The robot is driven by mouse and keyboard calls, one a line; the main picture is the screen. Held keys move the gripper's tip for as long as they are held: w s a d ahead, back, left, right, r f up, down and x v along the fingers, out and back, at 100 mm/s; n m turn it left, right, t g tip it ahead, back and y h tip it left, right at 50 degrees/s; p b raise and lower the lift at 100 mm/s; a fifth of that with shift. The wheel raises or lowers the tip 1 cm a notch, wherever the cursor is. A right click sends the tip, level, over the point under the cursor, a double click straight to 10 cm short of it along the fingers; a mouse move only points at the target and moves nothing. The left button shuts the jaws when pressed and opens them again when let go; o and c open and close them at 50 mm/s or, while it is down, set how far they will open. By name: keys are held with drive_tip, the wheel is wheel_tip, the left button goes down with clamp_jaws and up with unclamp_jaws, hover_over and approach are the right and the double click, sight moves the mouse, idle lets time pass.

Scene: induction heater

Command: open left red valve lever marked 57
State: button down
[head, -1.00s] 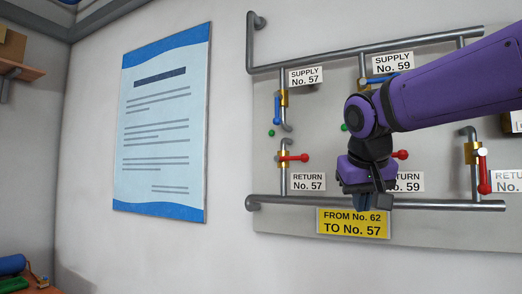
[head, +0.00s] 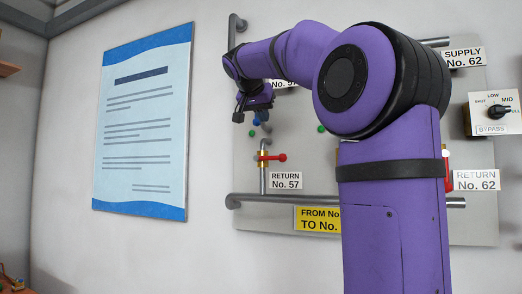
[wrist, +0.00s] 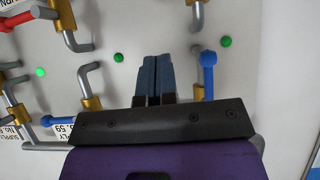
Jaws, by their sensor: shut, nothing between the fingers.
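The red valve lever (head: 274,157) above the RETURN No. 57 label (head: 286,181) points sideways to the right, across its vertical pipe. It sits on a brass valve body (head: 263,158). My gripper (head: 252,114) is above and slightly left of this lever in the head view, at the level of the upper valve. In the wrist view my gripper (wrist: 157,62) is shut and empty, in front of bare panel beside a blue lever (wrist: 208,75) that lies along its pipe. The red lever marked 57 is out of the wrist view.
A green button (head: 252,134) sits between the upper and lower valves. Pipes (head: 345,201) run along the panel. The wrist view shows another red lever (wrist: 18,20) and the SUPPLY 59 blue lever (wrist: 60,121). My arm hides the panel's middle. A poster (head: 145,120) hangs left.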

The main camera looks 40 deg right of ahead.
idle(0.3)
hover_over(271, 158)
drive_tip(key=s+a, duration=0.1)
drive_tip(key=s, duration=0.1)
wheel_tip(271, 158, down, 6)
drive_tip(key=shift+w+d+f, duration=0.1)
drive_tip(key=shift+f, duration=0.8)
drive_tip(key=shift+w+d+f, duration=0.1)
drive_tip(key=shift+f, duration=0.75)
drive_tip(key=shift+s+f+t, duration=0.1)
drive_tip(key=shift+f+t, duration=0.1)
drive_tip(key=shift+t, duration=0.1)
